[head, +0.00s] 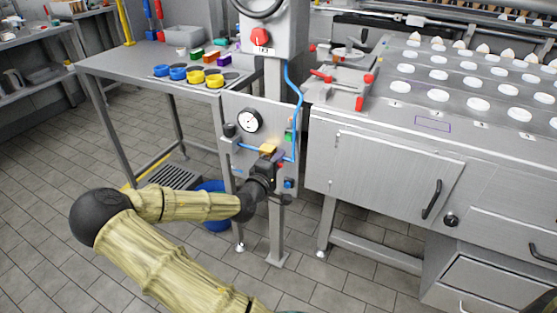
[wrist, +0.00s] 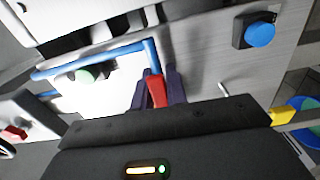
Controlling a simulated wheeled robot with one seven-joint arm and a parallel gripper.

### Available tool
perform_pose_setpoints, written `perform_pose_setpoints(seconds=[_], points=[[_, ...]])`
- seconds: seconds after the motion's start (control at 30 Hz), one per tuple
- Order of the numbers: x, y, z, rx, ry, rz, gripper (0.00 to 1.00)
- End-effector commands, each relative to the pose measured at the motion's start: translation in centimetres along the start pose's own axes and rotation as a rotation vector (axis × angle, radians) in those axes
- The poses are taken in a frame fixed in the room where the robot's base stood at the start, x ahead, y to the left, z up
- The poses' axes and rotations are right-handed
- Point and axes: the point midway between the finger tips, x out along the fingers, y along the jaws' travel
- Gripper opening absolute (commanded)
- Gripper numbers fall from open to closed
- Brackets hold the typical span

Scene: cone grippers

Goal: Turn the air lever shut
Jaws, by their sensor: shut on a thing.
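The red air lever (wrist: 157,92) shows in the wrist view between the two dark purple fingers of my gripper (wrist: 160,82). The fingers are shut on it, one on each side. The blue air tube (wrist: 110,58) bends down close to the fingertips. In the head view my gripper (head: 275,158) is at the front of the grey air panel (head: 235,110), below and right of the round gauge (head: 249,120). There my gripper hides most of the lever, and I cannot tell its turn angle.
A blue knob (wrist: 260,34) and a green button (wrist: 86,76) are on the panel near the fingers. The steel machine cabinet (head: 380,170) stands close on the right. A table (head: 120,65) with coloured rings is behind left. A blue bucket (head: 212,222) sits below.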

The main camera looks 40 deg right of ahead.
Motion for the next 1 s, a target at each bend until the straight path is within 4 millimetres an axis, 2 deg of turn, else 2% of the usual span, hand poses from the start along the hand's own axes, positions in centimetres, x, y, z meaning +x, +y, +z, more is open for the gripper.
perform_pose_setpoints(seconds=[0.37, 1.0], points=[[0.0, -0.9, -0.1, 0.176, 0.000, -0.002, 0.00], [-0.1, -3.4, -1.4, 0.765, 0.002, -0.005, 0.00]])
